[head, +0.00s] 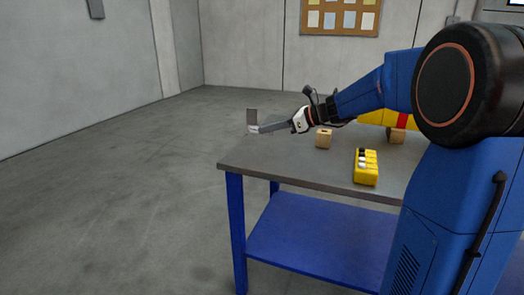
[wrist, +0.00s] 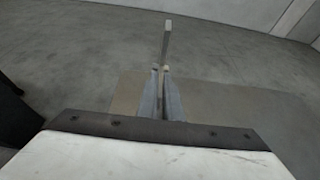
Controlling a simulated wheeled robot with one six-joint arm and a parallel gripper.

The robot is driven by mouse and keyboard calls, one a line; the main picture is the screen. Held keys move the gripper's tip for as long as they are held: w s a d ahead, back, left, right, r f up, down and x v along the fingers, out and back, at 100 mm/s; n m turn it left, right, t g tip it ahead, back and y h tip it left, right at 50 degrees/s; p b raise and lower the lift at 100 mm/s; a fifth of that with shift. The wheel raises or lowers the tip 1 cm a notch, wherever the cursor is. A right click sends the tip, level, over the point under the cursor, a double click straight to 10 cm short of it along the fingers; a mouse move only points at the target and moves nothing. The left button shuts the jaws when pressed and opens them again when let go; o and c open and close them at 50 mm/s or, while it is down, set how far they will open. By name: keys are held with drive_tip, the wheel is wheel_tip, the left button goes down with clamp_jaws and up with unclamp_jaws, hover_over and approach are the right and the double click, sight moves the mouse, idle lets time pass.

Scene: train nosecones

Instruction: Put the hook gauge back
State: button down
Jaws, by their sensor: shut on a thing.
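The hook gauge (head: 252,117) is a flat grey piece with an upright plate and a paler lower part. My gripper (head: 263,128) is shut on it and holds it beyond the far left edge of the table, as seen in the head view. In the wrist view the gauge (wrist: 166,38) shows nearly edge-on as a thin upright bar between the fingertips (wrist: 161,70). I cannot tell which thing is the gauge's place.
The grey table (head: 270,165) has a blue frame and lower shelf (head: 310,235). On it are a yellow block with black and white parts (head: 366,178), a wooden block (head: 323,139) and another (head: 397,136). A yellow and red body (head: 375,117) is partly behind my arm. Left floor is clear.

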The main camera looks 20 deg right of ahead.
sight(268, 157)
drive_tip(key=shift+f, duration=4.2)
drive_tip(key=shift+f, duration=0.1)
drive_tip(key=c, duration=1.9)
unclamp_jaws()
